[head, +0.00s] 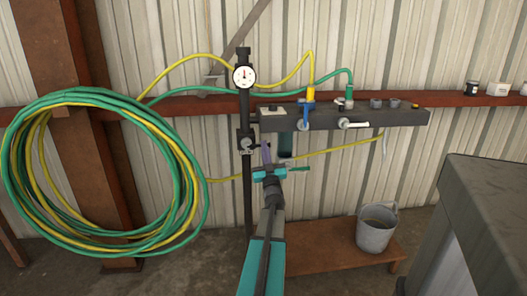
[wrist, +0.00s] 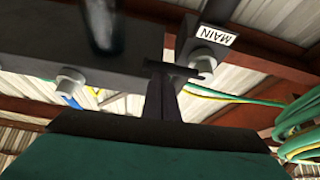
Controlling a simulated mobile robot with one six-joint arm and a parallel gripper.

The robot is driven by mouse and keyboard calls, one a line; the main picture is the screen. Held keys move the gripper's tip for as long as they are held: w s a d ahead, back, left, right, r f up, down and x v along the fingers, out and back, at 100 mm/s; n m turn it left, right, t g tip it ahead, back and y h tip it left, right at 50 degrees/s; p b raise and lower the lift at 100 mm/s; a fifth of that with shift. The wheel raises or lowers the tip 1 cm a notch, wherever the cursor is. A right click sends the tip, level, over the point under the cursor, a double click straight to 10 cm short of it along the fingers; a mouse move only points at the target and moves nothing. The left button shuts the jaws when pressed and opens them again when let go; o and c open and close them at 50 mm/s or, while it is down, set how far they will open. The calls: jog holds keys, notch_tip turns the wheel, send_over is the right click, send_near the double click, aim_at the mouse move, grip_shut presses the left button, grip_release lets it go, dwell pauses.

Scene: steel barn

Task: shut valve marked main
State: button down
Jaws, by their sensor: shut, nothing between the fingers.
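The main valve (head: 246,142) is a dark body with a pale round hub on the black upright pipe, below the gauge. In the wrist view its white MAIN tag (wrist: 215,36) and grey hub nut (wrist: 203,62) show at upper right. My gripper (head: 266,148) is shut and empty, just right of the valve and below the manifold's left end. In the wrist view my gripper's dark fingers (wrist: 170,72) are together just left of and below the nut. I cannot tell whether they touch the valve or its lever. The lever's position is not clear.
A dark manifold (head: 400,119) carries a blue lever (head: 305,116) and a white lever (head: 354,124). A round gauge (head: 244,76) sits above the valve. Coiled green and yellow hoses (head: 22,165) hang left. A bucket (head: 376,232) stands on a low wooden bench (head: 325,258). A grey cabinet (head: 485,190) is at right.

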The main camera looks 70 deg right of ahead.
notch_tip(320, 180, up, 4)
jog(key=a+p, duration=0.1)
jog(key=p, duration=0.1)
jog(key=v, duration=1)
jog(key=shift+s+f, duration=0.1)
jog(key=shift+f, duration=0.05)
dwell(0.4)
